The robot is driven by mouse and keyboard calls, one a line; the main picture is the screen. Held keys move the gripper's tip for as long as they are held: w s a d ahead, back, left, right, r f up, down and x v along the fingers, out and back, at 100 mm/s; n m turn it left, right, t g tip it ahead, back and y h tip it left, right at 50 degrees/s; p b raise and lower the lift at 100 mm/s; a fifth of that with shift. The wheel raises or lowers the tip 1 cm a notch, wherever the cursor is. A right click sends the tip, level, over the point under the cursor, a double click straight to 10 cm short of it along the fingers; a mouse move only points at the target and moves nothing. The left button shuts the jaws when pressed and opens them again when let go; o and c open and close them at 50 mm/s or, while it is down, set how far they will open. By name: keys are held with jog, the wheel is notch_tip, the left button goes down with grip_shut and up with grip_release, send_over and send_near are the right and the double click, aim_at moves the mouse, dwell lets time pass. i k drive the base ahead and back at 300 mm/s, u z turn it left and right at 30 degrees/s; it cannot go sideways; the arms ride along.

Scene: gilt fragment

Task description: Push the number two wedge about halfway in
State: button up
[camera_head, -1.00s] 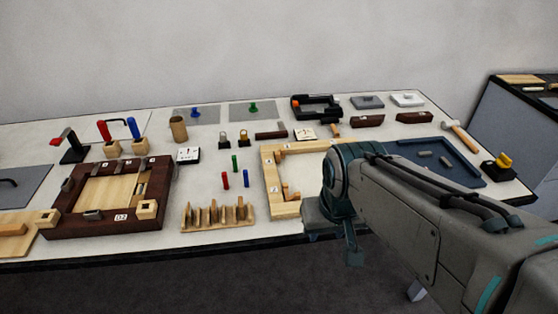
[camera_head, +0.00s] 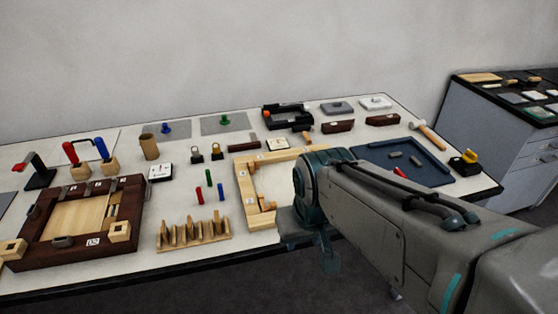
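The pale wooden frame (camera_head: 244,185) lies on the table left of my arm, and its right side is hidden by the arm. It carries small white number labels. Small pale wooden wedge-like pieces (camera_head: 265,204) sit by its lower left inner corner. The labels are too small to read, so I cannot tell which piece is number two. A rack (camera_head: 195,241) with several upright thin wooden pieces stands in front. The dark parts at my arm's end (camera_head: 326,255) hang by the table's front edge, and I cannot make out fingers or anything held.
A dark wooden frame (camera_head: 40,252) with a pale panel lies at the left. A blue tray (camera_head: 440,174) lies behind my arm, with a mallet (camera_head: 428,136) beyond it. Red, blue and green pegs (camera_head: 209,178) stand between the frames. A second bench (camera_head: 480,140) is at the right.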

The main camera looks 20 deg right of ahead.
aim_at(260, 196)
jog(key=k, duration=1.25)
jog(key=z, duration=0.5)
jog(key=i, duration=1.5)
jog(key=u, duration=0.55)
